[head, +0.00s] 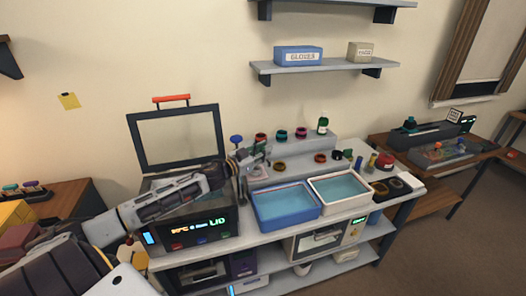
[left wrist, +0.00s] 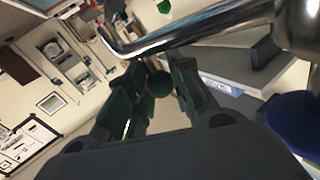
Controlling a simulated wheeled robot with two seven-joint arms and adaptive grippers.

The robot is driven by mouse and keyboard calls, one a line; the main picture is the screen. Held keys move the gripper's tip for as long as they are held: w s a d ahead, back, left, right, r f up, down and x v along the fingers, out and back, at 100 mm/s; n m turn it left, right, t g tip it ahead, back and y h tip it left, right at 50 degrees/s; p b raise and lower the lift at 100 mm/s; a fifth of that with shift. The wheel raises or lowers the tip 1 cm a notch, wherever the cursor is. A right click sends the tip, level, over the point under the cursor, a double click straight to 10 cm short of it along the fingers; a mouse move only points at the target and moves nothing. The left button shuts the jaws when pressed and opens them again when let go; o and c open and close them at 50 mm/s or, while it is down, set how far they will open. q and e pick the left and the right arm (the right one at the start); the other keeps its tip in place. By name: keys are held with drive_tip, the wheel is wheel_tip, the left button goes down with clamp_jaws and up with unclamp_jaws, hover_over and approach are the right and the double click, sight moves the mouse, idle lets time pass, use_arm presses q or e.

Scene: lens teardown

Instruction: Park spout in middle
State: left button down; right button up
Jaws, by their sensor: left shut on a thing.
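The metal spout (left wrist: 190,38) crosses the top of the left wrist view as a shiny bent tube joined to a thick post at the right. In the head view the spout (head: 257,150) is small, near the blue tap knob (head: 236,139); its exact angle is hard to tell. My left gripper (head: 245,162) is at the spout, left of and behind the blue basin (head: 287,225). In the left wrist view its fingers are closed about a dark green ball-shaped grip (left wrist: 159,84) under the tube. The white-rimmed basin (head: 341,205) stands right of the blue one. My right gripper is out of view.
A lidded cleaner (head: 190,238) with its lid (head: 178,138) raised stands left of the basins. More small parts crowd the bench right of the basins. A shelf (head: 325,67) hangs above.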

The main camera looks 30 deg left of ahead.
use_arm(q)
drive_tip(key=shift+s, duration=0.15)
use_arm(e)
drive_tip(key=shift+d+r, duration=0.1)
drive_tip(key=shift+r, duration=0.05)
use_arm(q)
drive_tip(key=s+a+m+g+h+b, duration=0.2)
drive_tip(key=s+m+g+h+b, duration=0.2)
drive_tip(key=s+m+g+h, duration=0.6)
drive_tip(key=m+g+h, duration=0.1)
drive_tip(key=g+h, duration=0.1)
drive_tip(key=shift+m+h+b, duration=0.4)
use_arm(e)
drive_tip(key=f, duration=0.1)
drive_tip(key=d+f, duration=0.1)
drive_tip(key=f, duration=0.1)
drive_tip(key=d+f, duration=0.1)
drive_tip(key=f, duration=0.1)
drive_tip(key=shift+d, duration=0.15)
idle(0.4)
